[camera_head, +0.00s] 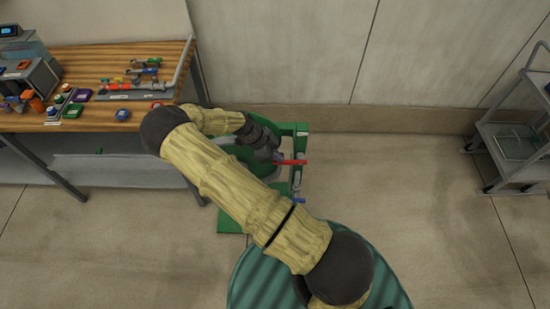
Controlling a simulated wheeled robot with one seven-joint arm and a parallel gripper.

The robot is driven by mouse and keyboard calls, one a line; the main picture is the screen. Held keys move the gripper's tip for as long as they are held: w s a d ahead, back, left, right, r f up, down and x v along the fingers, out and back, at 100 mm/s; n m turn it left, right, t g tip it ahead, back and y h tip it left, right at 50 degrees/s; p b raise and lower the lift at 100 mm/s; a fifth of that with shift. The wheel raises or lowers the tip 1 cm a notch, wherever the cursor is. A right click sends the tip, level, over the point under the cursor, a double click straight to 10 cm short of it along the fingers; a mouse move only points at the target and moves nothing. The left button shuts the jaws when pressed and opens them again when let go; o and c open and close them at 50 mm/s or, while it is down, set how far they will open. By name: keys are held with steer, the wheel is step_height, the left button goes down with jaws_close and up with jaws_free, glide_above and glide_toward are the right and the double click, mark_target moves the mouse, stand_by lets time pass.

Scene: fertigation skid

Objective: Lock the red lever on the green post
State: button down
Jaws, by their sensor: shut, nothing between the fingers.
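A blue lever (298,200) sits lower on the same post. My arm hides much of the green frame left of the post, and the lever's pivot is not clear.
A wooden workbench (85,85) with valves, pipe fittings and small colored boxes stands on the left. A grey wheeled cart (510,150) stands at the far right. A pale wall is behind the post. The floor between the post and the cart is clear.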

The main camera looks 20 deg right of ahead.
steer(key=shift+s+a+f, duration=0.1)
steer(key=shift+a+f, duration=0.15)
steer(key=shift+f, duration=0.15)
steer(key=shift+r, duration=0.1)
step_height(320, 180, up, 5)
steer(key=shift+d+f+p, duration=0.1)
steer(key=shift+p, duration=1.15)
steer(key=w+a+r+b, duration=0.2)
steer(key=a+r+b, duration=0.2)
steer(key=a+r, duration=0.2)
steer(key=shift+w+a+r, duration=0.25)
steer(key=shift+w+a, duration=0.1)
steer(key=shift+w, duration=0.05)
